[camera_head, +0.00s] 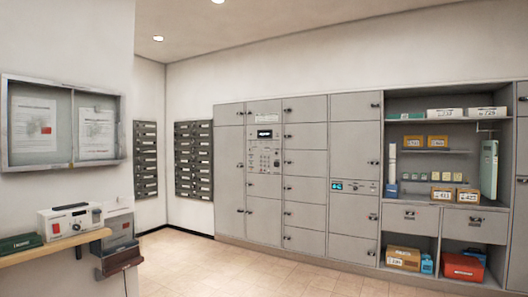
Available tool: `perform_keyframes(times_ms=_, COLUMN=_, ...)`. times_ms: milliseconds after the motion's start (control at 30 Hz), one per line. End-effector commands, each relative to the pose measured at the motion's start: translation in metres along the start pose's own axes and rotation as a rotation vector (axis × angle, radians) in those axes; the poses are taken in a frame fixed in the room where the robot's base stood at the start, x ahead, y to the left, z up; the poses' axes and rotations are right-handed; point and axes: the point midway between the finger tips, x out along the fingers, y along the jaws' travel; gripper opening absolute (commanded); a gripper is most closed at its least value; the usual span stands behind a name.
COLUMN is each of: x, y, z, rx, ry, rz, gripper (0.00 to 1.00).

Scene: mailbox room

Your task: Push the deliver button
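No button marked "deliver" can be read at this distance. The grey locker bank has a control panel (264,156) with a small dark screen and a keypad. A second small panel with a lit blue display (352,187) is set in the lockers further right. A white machine (70,221) with a red mark and dark knobs stands on the wooden shelf at the left. My gripper is not in view.
A grey device (118,231) hangs beside the wooden shelf (50,251), with a dark green box (20,243) on it. Open shelving (435,103) at the right holds boxes. A notice board (63,122) is on the left wall. The tiled floor (200,268) is clear.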

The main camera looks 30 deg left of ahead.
Motion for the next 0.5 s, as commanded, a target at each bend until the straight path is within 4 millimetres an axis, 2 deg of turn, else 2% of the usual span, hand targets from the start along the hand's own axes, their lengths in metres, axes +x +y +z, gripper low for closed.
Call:
perform_keyframes(times_ms=67, x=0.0, y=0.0, z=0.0, rx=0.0, ry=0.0, rz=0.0, gripper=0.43)
perform_keyframes(times_ms=167, x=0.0, y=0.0, z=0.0, rx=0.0, ry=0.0, rz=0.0, gripper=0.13)
perform_keyframes(times_ms=200, x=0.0, y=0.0, z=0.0, rx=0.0, ry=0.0, rz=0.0, gripper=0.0)
perform_keyframes(times_ms=500, x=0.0, y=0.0, z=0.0, rx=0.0, ry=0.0, rz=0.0, gripper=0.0)
